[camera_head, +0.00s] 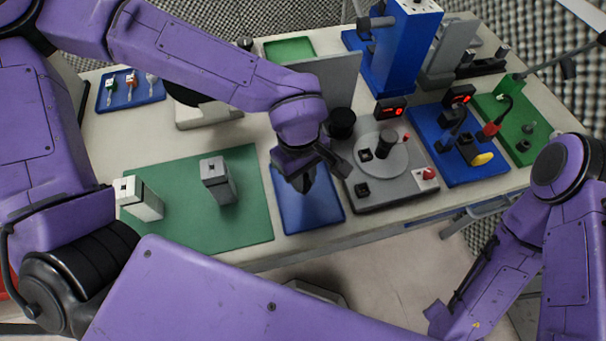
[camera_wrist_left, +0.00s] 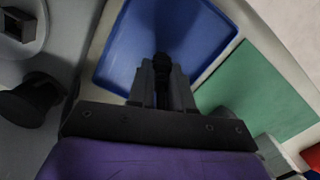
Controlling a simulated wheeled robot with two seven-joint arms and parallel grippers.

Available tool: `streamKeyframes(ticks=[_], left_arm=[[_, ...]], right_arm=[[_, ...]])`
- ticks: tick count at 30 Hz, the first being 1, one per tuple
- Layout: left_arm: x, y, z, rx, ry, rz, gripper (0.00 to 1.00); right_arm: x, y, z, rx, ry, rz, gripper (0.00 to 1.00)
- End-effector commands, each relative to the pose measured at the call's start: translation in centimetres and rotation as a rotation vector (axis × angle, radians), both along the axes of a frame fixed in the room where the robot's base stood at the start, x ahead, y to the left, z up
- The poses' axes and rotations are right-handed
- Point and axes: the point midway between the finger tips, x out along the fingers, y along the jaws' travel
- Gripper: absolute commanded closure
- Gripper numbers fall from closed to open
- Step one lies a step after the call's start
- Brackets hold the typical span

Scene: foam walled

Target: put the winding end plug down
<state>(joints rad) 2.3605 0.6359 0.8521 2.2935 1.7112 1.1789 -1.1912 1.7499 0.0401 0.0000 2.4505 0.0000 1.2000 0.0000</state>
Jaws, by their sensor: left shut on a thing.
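My left gripper (camera_head: 305,182) is over the blue tray (camera_head: 322,217) in the middle of the bench's front side. In the left wrist view, the gripper (camera_wrist_left: 162,75) is shut on a small black piece, the winding end plug (camera_wrist_left: 162,62), between its grey fingers. The plug shows against the blue tray (camera_wrist_left: 125,45). In the head view the plug cannot be told apart from the dark fingers. Whether it touches the tray is unclear. My right arm is at the right side, and its gripper does not show.
A green mat (camera_head: 255,215) with two grey-white blocks (camera_head: 216,180) (camera_head: 139,200) lies left of the tray. A grey fixture with a round disc (camera_head: 395,160) stands close on its right. A blue board (camera_head: 482,176) and a tall blue stand (camera_head: 405,45) are farther off.

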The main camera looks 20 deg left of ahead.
Motion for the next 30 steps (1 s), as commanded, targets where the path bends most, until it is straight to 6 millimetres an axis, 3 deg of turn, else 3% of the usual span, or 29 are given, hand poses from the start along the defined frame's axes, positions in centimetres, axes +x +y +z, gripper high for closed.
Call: streamKeyframes(ticks=[11,12,13,14,23,26,30], left_arm=[[0.0,0.0,-0.5,-0.001,0.000,0.000,1.00],[0.0,0.0,-0.5,-0.001,-0.001,0.000,0.67],[0.0,0.0,-0.5,-0.001,-0.001,0.000,0.57],[0.0,0.0,-0.5,-0.001,-0.001,0.000,0.54],[0.0,0.0,-0.2,-0.001,-0.002,0.001,0.54],[0.1,0.0,1.2,-0.003,-0.004,0.001,0.54],[0.3,0.3,4.8,-0.003,-0.007,0.003,0.54]], right_arm=[[0.0,0.0,0.1,-0.001,-0.001,0.000,0.57],[0.0,0.0,0.0,0.000,0.000,0.000,0.57],[0.0,0.0,0.0,0.000,0.000,0.000,0.57],[0.0,0.0,0.0,0.000,0.000,0.000,0.57],[0.0,0.0,0.0,0.000,0.000,0.000,0.57],[0.0,0.0,0.2,0.000,0.000,0.000,0.57],[0.0,0.0,0.6,0.000,0.000,0.000,0.57]])
